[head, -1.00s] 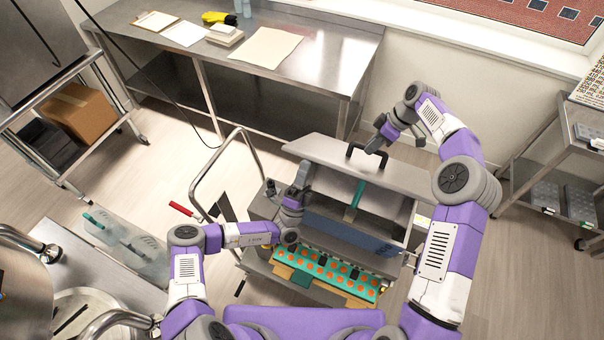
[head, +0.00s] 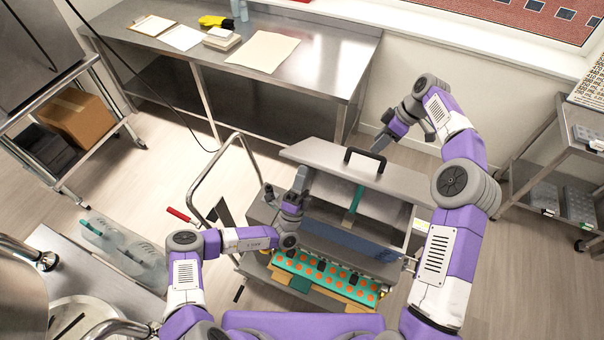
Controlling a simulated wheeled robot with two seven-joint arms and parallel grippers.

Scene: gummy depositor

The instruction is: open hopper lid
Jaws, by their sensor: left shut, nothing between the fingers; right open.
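The gummy depositor stands in front of me, with its grey hopper lid (head: 330,160) on top. A black handle (head: 365,155) stands up from the lid.
A teal mold tray (head: 335,278) with orange gummies sits at the depositor's front. A bent metal push handle (head: 212,160) and a red lever (head: 178,214) stand to the left. A steel table (head: 330,50) is behind, and a grey cart (head: 545,160) is at the right.

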